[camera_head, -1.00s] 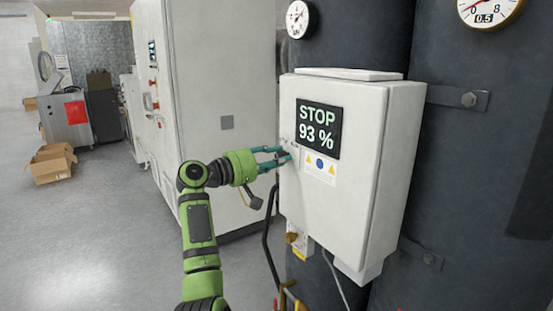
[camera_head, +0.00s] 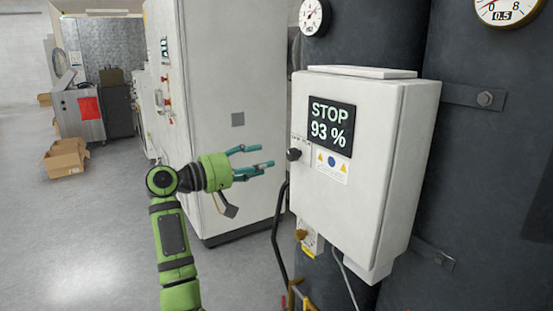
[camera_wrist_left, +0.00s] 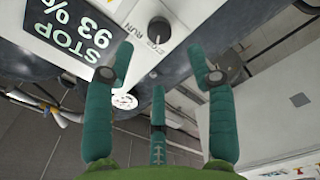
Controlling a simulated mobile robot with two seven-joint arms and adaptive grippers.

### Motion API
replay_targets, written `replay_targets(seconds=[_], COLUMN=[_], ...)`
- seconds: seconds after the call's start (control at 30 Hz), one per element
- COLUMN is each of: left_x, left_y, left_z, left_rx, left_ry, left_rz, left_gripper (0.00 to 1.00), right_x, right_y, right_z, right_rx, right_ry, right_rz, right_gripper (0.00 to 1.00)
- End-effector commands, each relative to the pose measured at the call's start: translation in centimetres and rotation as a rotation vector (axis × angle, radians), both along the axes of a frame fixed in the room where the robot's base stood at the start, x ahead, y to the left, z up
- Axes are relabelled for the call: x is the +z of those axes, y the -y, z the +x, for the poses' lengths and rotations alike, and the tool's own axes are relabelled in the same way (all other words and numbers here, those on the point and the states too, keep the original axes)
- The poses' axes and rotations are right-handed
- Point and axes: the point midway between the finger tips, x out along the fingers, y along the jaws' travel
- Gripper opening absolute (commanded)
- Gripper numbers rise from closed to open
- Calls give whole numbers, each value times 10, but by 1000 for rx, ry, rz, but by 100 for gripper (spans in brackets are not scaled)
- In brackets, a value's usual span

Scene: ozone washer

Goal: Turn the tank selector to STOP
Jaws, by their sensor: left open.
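The white control box (camera_head: 390,170) hangs on the dark tank at the right of the head view. Its display (camera_head: 331,126) reads STOP and 93 %. The selector knob (camera_head: 294,154), small and black, sits on the box's front at the left of the display. It also shows in the left wrist view (camera_wrist_left: 159,30), beside lettering that includes RUN; the exact pointer direction is hard to tell. My left gripper (camera_head: 268,166) is open and empty, its teal fingers apart from the knob, a little to its left. My right gripper is out of view.
A tall white cabinet (camera_head: 225,110) stands behind my left gripper. A black hose (camera_head: 277,235) runs below the box, near a yellowish valve (camera_head: 300,235). A cardboard box (camera_head: 66,158) lies on the open floor (camera_head: 70,240) at the left.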

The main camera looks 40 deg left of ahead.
Motion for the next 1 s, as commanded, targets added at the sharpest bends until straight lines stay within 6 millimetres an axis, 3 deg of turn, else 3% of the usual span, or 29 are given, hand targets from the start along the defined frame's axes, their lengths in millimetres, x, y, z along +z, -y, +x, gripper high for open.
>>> replay_targets(seconds=[0.1,0.3,0.87,1.0], left_x=[0,0,0,-23], left_y=[-8,-13,-13,-12], left_z=[-18,-31,-31,-19], left_rx=[2,-1,-1,11], left_ry=[-1,0,-1,-45], left_rz=[1,-1,-2,-4], left_gripper=[56,56,56,56], right_x=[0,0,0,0], right_y=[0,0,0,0], right_z=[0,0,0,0], right_rx=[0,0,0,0], right_ry=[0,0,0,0], right_rz=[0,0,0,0], right_gripper=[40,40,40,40])
